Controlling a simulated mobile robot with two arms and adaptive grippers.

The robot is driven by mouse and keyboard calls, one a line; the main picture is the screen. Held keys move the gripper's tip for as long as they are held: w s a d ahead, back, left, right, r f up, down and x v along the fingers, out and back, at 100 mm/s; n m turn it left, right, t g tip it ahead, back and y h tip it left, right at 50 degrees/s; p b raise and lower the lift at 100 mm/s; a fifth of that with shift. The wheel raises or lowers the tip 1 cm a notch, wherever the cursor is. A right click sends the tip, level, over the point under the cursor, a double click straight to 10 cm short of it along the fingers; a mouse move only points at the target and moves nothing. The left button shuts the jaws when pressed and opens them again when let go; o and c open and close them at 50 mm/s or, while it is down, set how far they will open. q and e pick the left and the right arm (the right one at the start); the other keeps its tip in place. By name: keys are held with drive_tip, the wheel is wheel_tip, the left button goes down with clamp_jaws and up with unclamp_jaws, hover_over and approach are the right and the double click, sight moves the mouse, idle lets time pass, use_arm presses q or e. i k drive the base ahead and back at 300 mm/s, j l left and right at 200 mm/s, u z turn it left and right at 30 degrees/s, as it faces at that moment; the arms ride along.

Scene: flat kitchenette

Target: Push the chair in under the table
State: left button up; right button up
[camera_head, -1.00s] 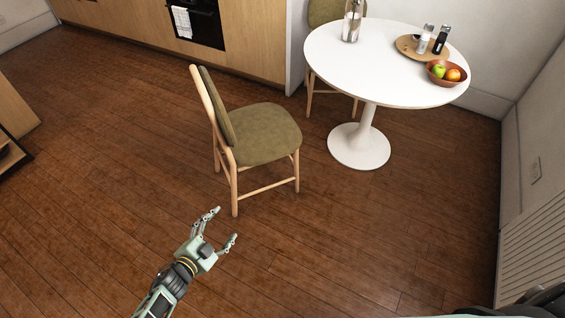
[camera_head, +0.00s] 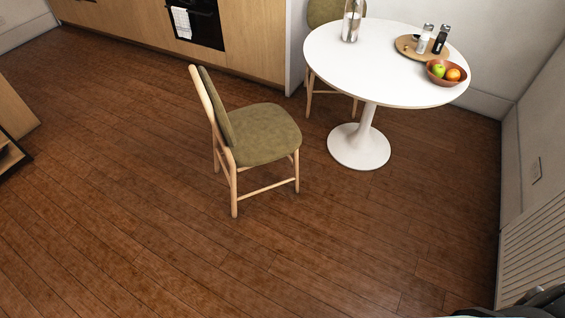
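The chair (camera_head: 262,134) has a light wood frame and olive-green seat and back. It stands upright on the floor, left of the table, with its backrest on the left and its seat facing the table. The round white table (camera_head: 365,85) stands on a single white pedestal. A gap of bare floor lies between the chair seat and the pedestal base. Neither my left nor my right gripper shows in this view; only a dark part of my own body is at the bottom right corner.
A second chair (camera_head: 322,12) stands behind the table by the wall. Cabinets and an oven (camera_head: 196,24) line the back. The floor around the chair is clear.

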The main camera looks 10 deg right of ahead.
sight(248, 137)
drive_tip(key=i+j+z, duration=0.3)
drive_tip(key=i+j, duration=0.2)
drive_tip(key=j, duration=0.15)
drive_tip(key=i+j+z, duration=0.15)
drive_tip(key=j, duration=0.25)
drive_tip(key=i+j+z, duration=0.35)
drive_tip(key=j, duration=0.45)
drive_tip(key=i, duration=0.1)
